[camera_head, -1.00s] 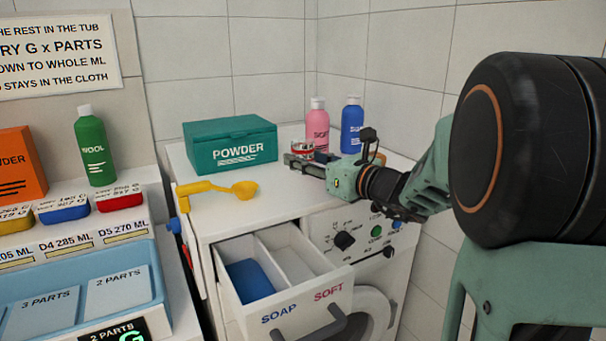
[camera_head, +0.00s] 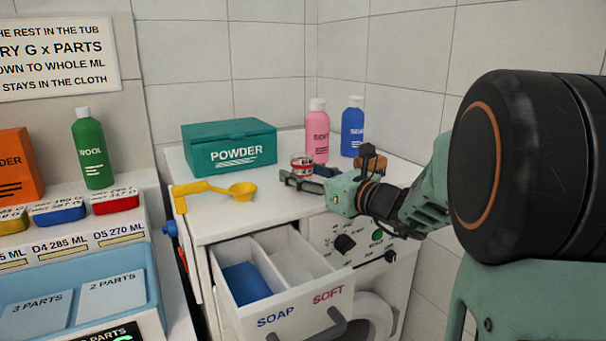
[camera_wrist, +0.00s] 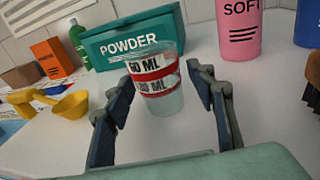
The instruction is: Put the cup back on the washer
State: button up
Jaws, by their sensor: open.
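The cup (camera_wrist: 155,83) is clear with red bands and "ML" labels. It stands upright on the white top of the washer (camera_head: 240,213), between the open fingers of my gripper (camera_wrist: 160,108) in the wrist view. Both fingers look apart from it. In the head view the cup (camera_head: 302,163) shows just behind my gripper (camera_head: 303,178), its lower part partly hidden by the fingers.
A teal powder box (camera_head: 230,147) and a yellow scoop (camera_head: 240,190) are on the washer top to the left. A pink bottle (camera_head: 318,130) and a blue bottle (camera_head: 352,126) stand behind. The soap drawer (camera_head: 300,320) is pulled out in front.

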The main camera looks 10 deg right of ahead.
jog(key=shift+r, duration=0.1)
jog(key=shift+s+d, duration=0.2)
jog(key=v, duration=1.1)
jog(key=shift+s+p, duration=0.25)
jog(key=shift+p, duration=0.2)
jog(key=shift+d, duration=0.1)
